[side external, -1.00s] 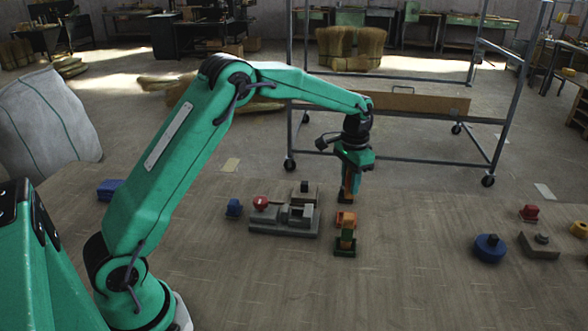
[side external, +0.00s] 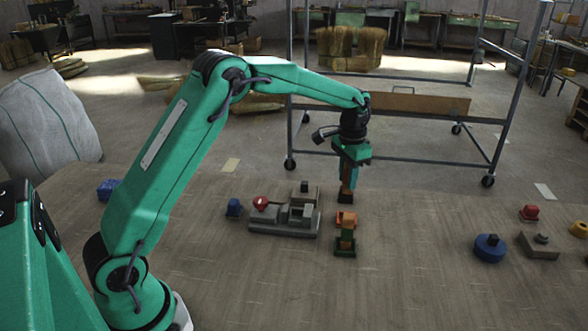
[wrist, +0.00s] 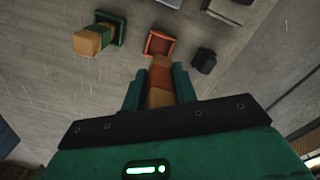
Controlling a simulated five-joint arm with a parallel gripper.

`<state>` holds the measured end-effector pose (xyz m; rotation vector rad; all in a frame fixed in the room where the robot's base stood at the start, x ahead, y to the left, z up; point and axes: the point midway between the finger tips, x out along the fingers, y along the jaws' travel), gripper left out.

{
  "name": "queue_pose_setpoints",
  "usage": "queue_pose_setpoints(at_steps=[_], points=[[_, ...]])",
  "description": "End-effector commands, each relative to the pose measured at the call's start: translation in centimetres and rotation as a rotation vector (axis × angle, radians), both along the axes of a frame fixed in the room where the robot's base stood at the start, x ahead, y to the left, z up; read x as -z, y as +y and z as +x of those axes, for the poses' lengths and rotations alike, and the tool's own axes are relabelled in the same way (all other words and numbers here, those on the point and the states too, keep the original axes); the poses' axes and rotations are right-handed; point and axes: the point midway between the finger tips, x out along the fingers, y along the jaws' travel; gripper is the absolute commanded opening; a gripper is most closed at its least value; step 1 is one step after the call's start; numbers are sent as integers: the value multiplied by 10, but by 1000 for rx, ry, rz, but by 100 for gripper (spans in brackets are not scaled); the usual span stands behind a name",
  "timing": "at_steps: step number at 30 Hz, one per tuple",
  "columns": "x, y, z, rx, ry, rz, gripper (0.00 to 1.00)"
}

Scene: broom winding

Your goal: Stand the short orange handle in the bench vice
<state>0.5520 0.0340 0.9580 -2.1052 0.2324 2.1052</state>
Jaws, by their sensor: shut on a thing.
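My gripper (side external: 350,172) is shut on the short orange handle (wrist: 161,80), a tan block with orange bands, seen between the two green fingers in the wrist view. It hangs upright in the side view, just above and behind an empty orange holder (side external: 346,219), which also shows in the wrist view (wrist: 160,42). Part of a grey body shows at the top right of the wrist view; I cannot tell which part of the vice.
A green holder (side external: 344,253) with a tan, green-banded block (wrist: 90,40) stands in front of the orange one. A small dark block (wrist: 204,60) sits beside the orange holder.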

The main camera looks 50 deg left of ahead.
Motion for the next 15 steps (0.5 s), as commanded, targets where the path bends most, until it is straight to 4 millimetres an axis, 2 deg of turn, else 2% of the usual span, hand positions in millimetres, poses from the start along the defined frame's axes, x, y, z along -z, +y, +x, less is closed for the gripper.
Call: queue_pose_setpoints(at_steps=[8, 15], points=[[2, 24, -30, 102, 0, 0, 6], [8, 48, -71, 236, 1, 0, 6]])
